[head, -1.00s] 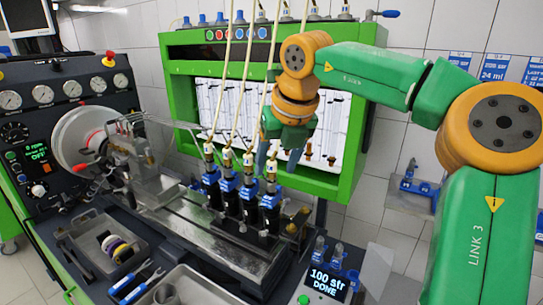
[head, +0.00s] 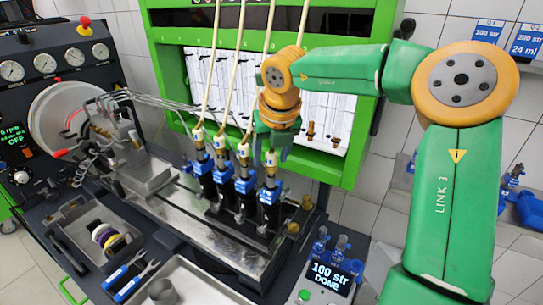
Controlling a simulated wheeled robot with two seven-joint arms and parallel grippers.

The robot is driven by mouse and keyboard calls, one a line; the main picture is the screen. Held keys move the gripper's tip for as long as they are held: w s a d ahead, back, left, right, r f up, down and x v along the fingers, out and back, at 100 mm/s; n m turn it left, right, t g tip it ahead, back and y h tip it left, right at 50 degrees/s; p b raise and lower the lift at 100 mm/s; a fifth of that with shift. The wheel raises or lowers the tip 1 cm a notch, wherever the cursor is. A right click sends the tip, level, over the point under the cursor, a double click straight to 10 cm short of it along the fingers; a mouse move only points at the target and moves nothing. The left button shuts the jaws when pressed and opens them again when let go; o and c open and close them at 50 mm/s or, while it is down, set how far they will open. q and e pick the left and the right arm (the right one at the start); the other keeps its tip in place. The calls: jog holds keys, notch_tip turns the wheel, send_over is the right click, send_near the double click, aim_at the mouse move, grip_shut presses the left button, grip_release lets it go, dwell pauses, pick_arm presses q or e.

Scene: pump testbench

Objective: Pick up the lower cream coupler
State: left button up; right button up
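Several cream couplers sit at the lower ends of cream hoses, on top of a row of blue-and-black injectors (head: 245,187). They include a far-left coupler (head: 198,136), a second one (head: 220,142), a third one (head: 243,150) and the nearest, lowest one (head: 271,158). My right gripper (head: 271,153) points down over the lowest coupler, with its fingers apart on either side of it. I cannot tell whether they touch it. My wrist hides part of this coupler's hose. My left gripper is not in view.
A green-framed panel with glass tubes (head: 325,125) stands behind. The hoses rise close beside my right wrist. A display reading "100 str DONE" (head: 327,279) stands front right.

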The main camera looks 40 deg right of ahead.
aim_at(271, 149)
jog(key=c, duration=0.4)
jog(key=shift+s+a+r, duration=0.25)
jog(key=shift+s+a, duration=0.05)
grip_shut()
jog(key=shift+w+d, duration=0.1)
jog(key=shift+r, duration=0.15)
notch_tip(271, 149, up, 10)
jog(key=shift+f, duration=0.2)
